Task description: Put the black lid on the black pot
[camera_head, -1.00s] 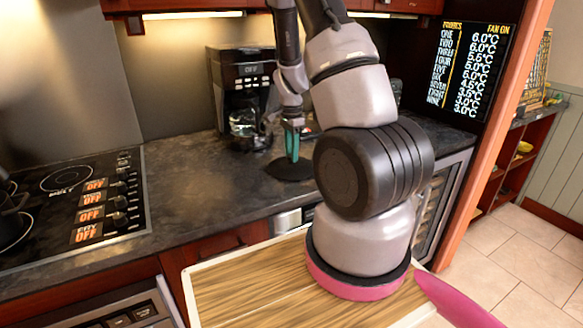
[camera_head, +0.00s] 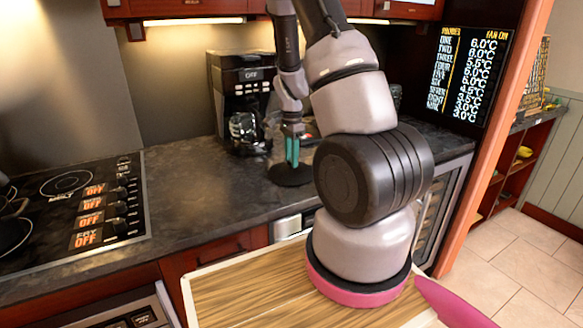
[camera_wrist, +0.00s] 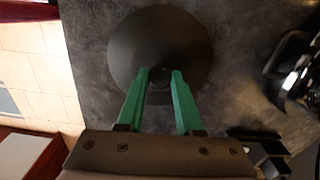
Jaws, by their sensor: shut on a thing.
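The black lid (camera_head: 291,176) is a round dark disc over the counter in front of the coffee maker. Whether it touches the counter is hard to tell. My gripper (camera_head: 292,160) points down at its middle with teal fingers. In the wrist view, my gripper (camera_wrist: 160,76) is shut on the small knob of the lid (camera_wrist: 160,35). A dark round vessel (camera_head: 12,236), cut off by the left edge, is on the cooktop; it may be the black pot, but too little shows to be sure.
The coffee maker (camera_head: 240,95) stands just behind my gripper. The cooktop (camera_head: 112,205) lies at the left, with bare counter (camera_head: 195,185) between it and the lid. A wooden board (camera_head: 245,295) is in the foreground. The counter ends at the right by a wood-framed panel.

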